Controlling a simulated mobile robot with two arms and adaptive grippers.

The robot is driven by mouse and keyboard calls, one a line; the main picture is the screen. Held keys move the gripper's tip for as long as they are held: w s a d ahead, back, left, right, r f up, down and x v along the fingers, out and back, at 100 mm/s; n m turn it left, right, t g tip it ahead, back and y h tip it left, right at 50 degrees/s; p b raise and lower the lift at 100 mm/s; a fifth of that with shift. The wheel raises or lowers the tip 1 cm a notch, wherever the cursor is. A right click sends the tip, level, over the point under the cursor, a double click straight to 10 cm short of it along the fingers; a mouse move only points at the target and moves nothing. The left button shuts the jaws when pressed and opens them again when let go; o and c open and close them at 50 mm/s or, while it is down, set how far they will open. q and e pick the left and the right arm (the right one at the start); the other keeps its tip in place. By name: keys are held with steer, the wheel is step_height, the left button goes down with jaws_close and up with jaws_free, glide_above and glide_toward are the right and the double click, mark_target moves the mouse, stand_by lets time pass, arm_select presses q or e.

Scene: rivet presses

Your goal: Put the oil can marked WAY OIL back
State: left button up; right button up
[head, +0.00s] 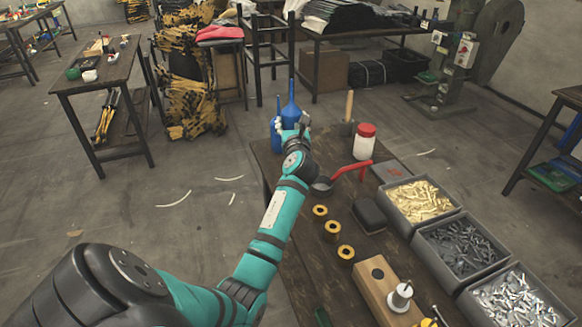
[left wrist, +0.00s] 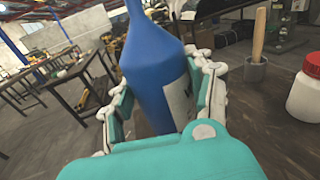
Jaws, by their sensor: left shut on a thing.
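In the left wrist view the blue can (left wrist: 150,60) fills the space between my fingers. Part of its white label shows, but the marking cannot be read. My left gripper (head: 292,130) is shut around its body. A second slim blue spout (head: 278,105) shows just left of it in the head view, with its body partly behind my gripper. The can's base is hidden, so I cannot tell whether it touches the bench. My right gripper is out of view.
A wooden-handled tool in a grey cup (head: 347,127) and a red-lidded white jar (head: 364,142) stand right of the gripper.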

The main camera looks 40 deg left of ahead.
arm_select(q)
step_height(320, 180, down, 5)
steer(key=shift+r+b, duration=0.1)
steer(key=shift+b, duration=0.6)
step_height(320, 180, down, 5)
steer(key=shift+r+b, duration=0.15)
steer(key=shift+b, duration=0.85)
steer(key=shift+f, duration=0.2)
steer(key=o, duration=1.4)
steer(key=shift+o, duration=0.4)
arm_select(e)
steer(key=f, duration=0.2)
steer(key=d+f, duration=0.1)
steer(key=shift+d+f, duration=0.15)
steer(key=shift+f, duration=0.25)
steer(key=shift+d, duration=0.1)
arm_select(q)
steer(key=shift+r, duration=0.15)
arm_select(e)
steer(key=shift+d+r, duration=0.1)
